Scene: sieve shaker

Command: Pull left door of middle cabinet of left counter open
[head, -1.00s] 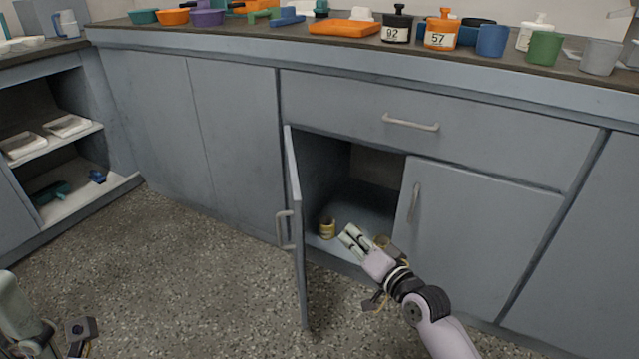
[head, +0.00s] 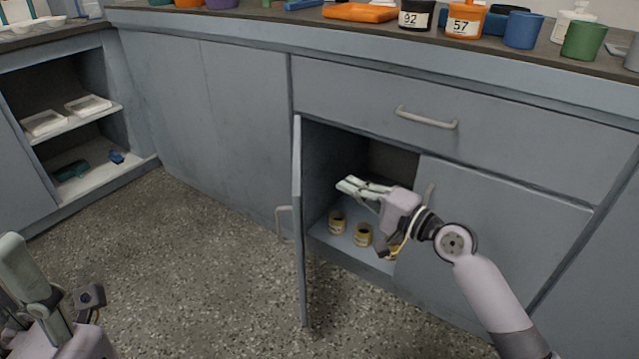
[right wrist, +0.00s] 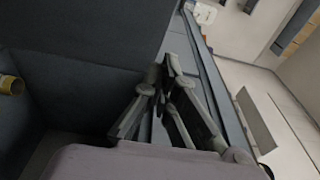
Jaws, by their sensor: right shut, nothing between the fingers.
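The left door (head: 299,225) of the middle cabinet stands swung out, seen nearly edge-on in the head view, with its handle (head: 283,222) on its left face. The cabinet's dark inside shows to the right of it. My right gripper (head: 350,186) is shut and empty, at the cabinet opening, to the right of the open door and above the jars. It also shows in the right wrist view (right wrist: 168,72).
Several yellow jars (head: 362,235) stand on the cabinet floor. The right door (head: 500,240) is closed, and a closed drawer (head: 450,125) is above. Bottles and cups crowd the counter top (head: 380,28). An open shelf unit (head: 75,125) stands left. Speckled floor (head: 190,250) is clear.

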